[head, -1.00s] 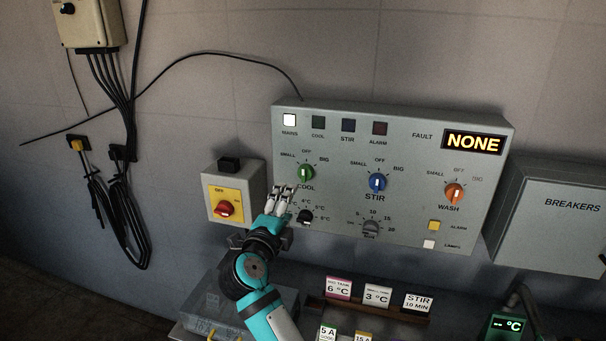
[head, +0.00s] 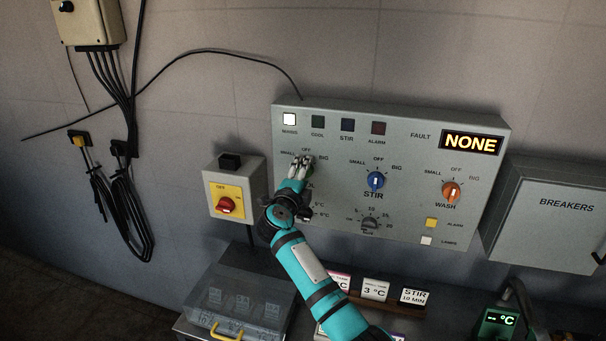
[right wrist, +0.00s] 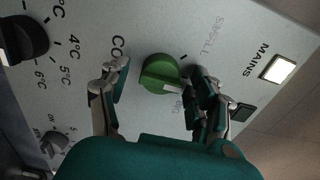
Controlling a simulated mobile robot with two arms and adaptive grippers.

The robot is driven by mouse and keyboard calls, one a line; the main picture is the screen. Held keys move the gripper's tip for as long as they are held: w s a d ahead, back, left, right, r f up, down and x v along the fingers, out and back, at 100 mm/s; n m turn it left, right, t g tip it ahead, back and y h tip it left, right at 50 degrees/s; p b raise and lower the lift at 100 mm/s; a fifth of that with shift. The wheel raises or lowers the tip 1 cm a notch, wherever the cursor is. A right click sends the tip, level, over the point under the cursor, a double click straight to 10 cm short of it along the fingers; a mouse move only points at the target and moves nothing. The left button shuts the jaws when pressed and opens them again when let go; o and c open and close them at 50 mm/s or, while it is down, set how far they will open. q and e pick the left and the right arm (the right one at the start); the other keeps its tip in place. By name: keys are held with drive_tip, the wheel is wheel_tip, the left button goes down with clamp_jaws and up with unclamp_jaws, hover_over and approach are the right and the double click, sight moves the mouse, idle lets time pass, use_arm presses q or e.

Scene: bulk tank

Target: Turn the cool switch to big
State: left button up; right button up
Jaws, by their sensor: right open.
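The cool switch is a green knob (right wrist: 158,72) on the grey control panel (head: 420,215). In the head view only a green edge of the knob (head: 312,171) shows behind my fingers. My right gripper (head: 303,163) is at the knob, and in the right wrist view its open fingers (right wrist: 160,76) stand on either side of it. I cannot tell whether they touch it. The knob's white pointer faces right in the wrist view, beside the BIG label; a finger hides the OFF area, so its exact setting is unclear. My left gripper is not in view.
The blue stir knob (head: 376,181) and orange wash knob (head: 452,192) are to the right. A red switch on a yellow plate (head: 226,205) is at the left. A black dial (right wrist: 22,40) is below the cool knob. A clear-lidded box (head: 240,300) stands below.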

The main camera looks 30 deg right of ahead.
drive_tip(key=c, duration=1.2)
drive_tip(key=shift+o, duration=0.2)
drive_tip(key=m+b, duration=0.1)
drive_tip(key=m, duration=0.1)
drive_tip(key=m+b, duration=0.1)
drive_tip(key=m, duration=0.1)
drive_tip(key=shift+f+m, duration=0.2)
drive_tip(key=shift+m, duration=0.1)
drive_tip(key=m+b, duration=0.2)
drive_tip(key=m, duration=0.3)
drive_tip(key=shift+b, duration=0.3)
drive_tip(key=shift+r+m, duration=0.1)
drive_tip(key=shift+m, duration=0.2)
